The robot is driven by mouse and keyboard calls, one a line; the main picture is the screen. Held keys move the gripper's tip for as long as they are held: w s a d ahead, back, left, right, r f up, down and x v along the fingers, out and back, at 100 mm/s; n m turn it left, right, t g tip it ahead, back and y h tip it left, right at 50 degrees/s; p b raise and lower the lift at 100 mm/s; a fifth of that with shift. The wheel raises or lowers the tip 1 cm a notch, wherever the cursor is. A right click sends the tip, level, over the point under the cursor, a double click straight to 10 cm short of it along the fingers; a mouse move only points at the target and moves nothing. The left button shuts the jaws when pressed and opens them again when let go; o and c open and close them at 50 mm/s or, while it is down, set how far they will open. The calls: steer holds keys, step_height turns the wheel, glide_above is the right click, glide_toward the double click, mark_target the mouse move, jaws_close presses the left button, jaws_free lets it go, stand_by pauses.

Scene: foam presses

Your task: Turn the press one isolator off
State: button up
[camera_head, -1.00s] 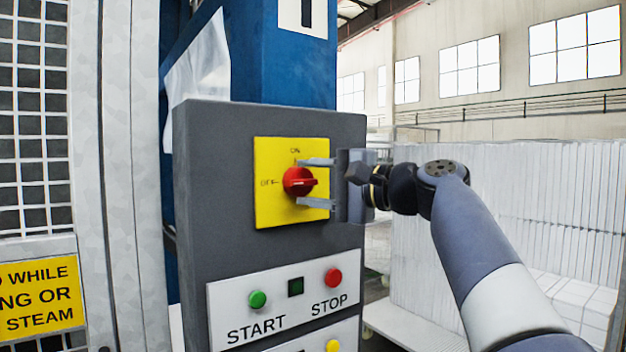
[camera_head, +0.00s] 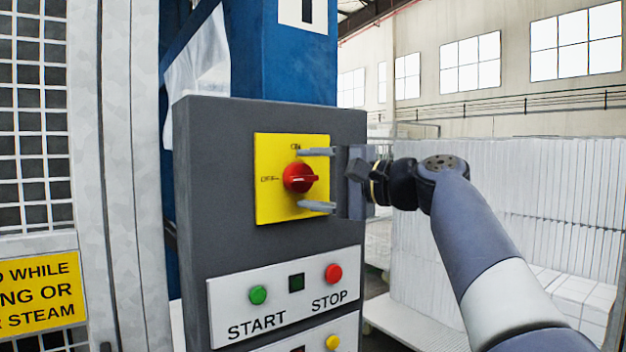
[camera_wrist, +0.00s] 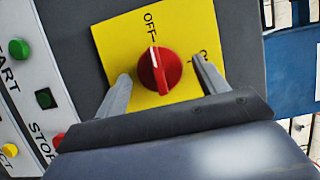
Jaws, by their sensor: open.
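The isolator is a red rotary knob (camera_head: 296,181) on a yellow plate (camera_head: 275,211), set in a dark grey control box (camera_head: 225,150). OFF is marked at the plate's left and ON at its top. In the wrist view the white line on the knob (camera_wrist: 163,75) points at the OFF mark. In the head view the knob's grip lies level. My gripper (camera_head: 300,179) is open, with one finger above the knob and one below. In the wrist view its fingers (camera_wrist: 160,69) stand either side of the knob, with gaps. One finger partly covers the ON label there.
Below the plate is a panel with a green START button (camera_head: 258,295) and a red STOP button (camera_head: 333,273). A yellow button (camera_head: 333,342) sits lower. A mesh guard (camera_head: 32,120) stands left. White foam blocks (camera_head: 530,190) are stacked behind my arm.

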steer(key=b+v, duration=0.2)
steer(key=v, duration=0.8)
steer(key=shift+s+d, duration=0.25)
steer(key=shift+d, duration=0.05)
steer(key=p+x, duration=0.1)
steer(key=x, duration=0.8)
steer(key=shift+a+p, duration=0.1)
steer(key=shift+p, duration=0.3)
steer(key=shift+x, duration=0.8)
steer(key=shift+w, duration=0.1)
steer(key=shift+d, duration=0.2)
